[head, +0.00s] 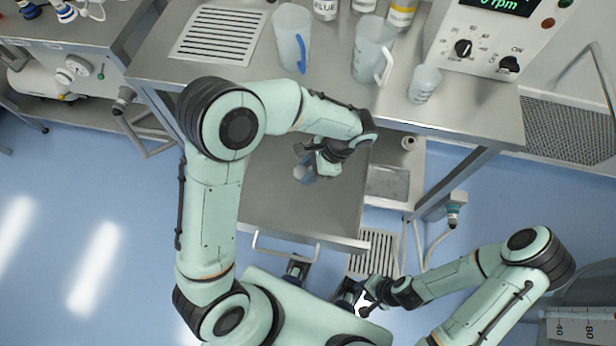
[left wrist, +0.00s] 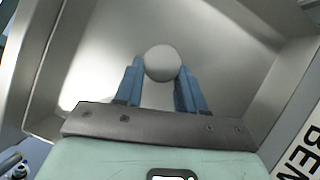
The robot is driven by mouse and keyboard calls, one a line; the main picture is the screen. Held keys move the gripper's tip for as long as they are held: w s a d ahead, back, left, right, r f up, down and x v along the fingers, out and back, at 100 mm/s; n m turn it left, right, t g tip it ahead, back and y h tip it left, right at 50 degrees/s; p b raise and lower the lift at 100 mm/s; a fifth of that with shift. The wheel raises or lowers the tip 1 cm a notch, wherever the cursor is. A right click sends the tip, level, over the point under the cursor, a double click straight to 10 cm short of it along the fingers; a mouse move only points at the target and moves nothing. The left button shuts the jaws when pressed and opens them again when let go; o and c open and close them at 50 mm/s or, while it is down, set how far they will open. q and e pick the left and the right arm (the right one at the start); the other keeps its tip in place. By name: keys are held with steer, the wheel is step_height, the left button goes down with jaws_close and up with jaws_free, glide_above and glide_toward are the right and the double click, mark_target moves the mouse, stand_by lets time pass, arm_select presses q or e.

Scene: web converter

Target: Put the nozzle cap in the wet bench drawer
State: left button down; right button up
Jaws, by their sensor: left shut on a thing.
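The wet bench drawer (head: 268,205) stands pulled out under the bench, its metal floor showing and its handle at the front. My left gripper (head: 303,170) is over the drawer. In the left wrist view its blue fingers (left wrist: 160,80) are shut on a round, pale grey nozzle cap (left wrist: 162,63), with the drawer's floor and walls behind it. In the head view the cap is small and partly hidden by the gripper. I cannot tell whether it touches the drawer floor. My right gripper (head: 365,303) is low near my base, too small to read its fingers.
The steel bench top (head: 455,115) above the drawer holds a jug with a blue handle (head: 293,40), a jug with a white handle (head: 373,50), a small beaker (head: 424,84) and several bottles. A control box (head: 500,45) stands at the right. Blue floor is clear at the left.

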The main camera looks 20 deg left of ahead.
arm_select(q)
steer(key=shift+f, duration=2.9)
steer(key=shift+f+b, duration=0.1)
steer(key=shift+b, duration=0.2)
steer(key=shift+f, duration=0.15)
steer(key=c, duration=0.7)
jaws_free()
steer(key=shift+o, duration=0.2)
steer(key=shift+w+r, duration=0.1)
steer(key=shift+r, duration=0.45)
steer(key=p+v, duration=0.1)
steer(key=v, duration=1)
steer(key=shift+d+r, duration=0.15)
steer(key=shift+r, duration=0.05)
